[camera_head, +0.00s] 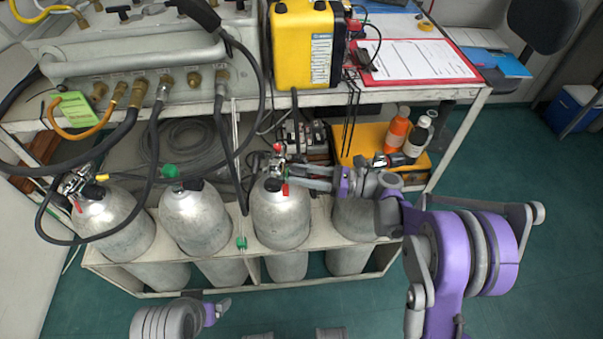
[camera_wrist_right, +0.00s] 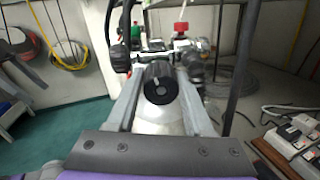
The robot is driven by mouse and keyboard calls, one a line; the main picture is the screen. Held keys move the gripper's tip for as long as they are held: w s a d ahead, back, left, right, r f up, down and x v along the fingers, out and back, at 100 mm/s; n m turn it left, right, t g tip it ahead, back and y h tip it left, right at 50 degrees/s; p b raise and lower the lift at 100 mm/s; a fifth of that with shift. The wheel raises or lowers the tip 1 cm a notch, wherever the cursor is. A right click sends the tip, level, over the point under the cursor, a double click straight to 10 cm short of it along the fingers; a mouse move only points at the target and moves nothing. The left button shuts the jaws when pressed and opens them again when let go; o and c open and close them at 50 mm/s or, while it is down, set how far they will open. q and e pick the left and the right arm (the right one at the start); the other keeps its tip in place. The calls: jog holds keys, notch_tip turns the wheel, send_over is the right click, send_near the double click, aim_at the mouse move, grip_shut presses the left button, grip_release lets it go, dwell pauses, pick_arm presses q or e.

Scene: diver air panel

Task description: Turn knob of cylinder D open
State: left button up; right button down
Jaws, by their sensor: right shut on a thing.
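Several grey cylinders stand in a rack; no letter D is readable on any of them. My right gripper (camera_head: 287,177) reaches from the right to the valve at the top of the third cylinder from the left (camera_head: 280,220). In the right wrist view, a black knob (camera_wrist_right: 160,82) with a white mark sits between the two fingers, and the gripper is shut on it. A red knob (camera_wrist_right: 181,28) and metal fittings show just behind it. My left gripper (camera_head: 217,309) is low at the front, away from the cylinders; its jaws are unclear.
The left cylinder (camera_head: 110,222) carries a valve and black hose. The second (camera_head: 195,220) has a green cap (camera_head: 169,171). My right arm partly covers the fourth (camera_head: 350,222). Black hoses hang near the valves. A bench with a yellow case (camera_head: 300,45) overhangs behind.

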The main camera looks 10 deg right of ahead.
dwell(0.3)
jog(key=shift+c, duration=1.4)
grip_release()
jog(key=p+v, duration=0.1)
jog(key=v, duration=1)
jog(key=shift+a, duration=0.1)
